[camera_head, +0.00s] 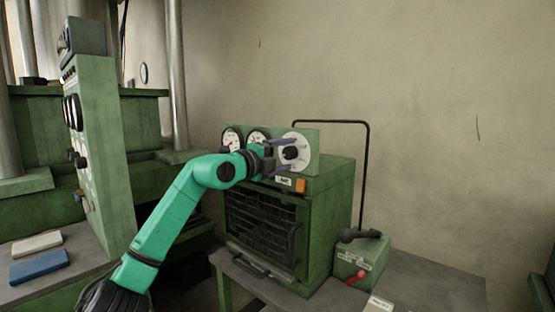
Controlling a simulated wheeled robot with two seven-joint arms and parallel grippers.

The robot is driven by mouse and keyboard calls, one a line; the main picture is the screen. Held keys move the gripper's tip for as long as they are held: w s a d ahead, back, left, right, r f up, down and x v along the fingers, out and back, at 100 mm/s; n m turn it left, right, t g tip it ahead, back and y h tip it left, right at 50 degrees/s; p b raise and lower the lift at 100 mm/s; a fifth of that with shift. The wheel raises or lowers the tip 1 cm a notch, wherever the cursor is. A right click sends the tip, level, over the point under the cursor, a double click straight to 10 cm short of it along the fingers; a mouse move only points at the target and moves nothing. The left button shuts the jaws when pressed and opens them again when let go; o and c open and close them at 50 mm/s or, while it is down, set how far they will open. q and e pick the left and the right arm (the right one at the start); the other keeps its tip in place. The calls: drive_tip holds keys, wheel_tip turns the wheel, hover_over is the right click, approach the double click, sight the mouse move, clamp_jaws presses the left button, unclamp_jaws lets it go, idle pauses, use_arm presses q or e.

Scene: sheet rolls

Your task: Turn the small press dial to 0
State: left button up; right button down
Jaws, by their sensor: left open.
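The small press (316,215) is a green box with a dark grille front, standing on a grey-topped table. On top is a green panel with two round gauges and, at its right, the white dial (301,162) with a black knob (291,153) at its centre. My left gripper (284,158) is at the dial's left side, its fingers open above and below the knob. I cannot tell whether they touch it. The dial's numbers are too small to read. My right gripper is not in view.
A larger green machine (95,150) stands at the left. A blue pad (40,266) and a pale pad (37,244) lie at lower left. The table's right side is mostly clear.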

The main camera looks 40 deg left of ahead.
use_arm(q)
drive_tip(key=s+b, duration=1.1)
drive_tip(key=s, duration=0.3)
drive_tip(key=shift+s+d, duration=0.15)
drive_tip(key=shift+d, duration=0.05)
drive_tip(key=shift+f, duration=0.1)
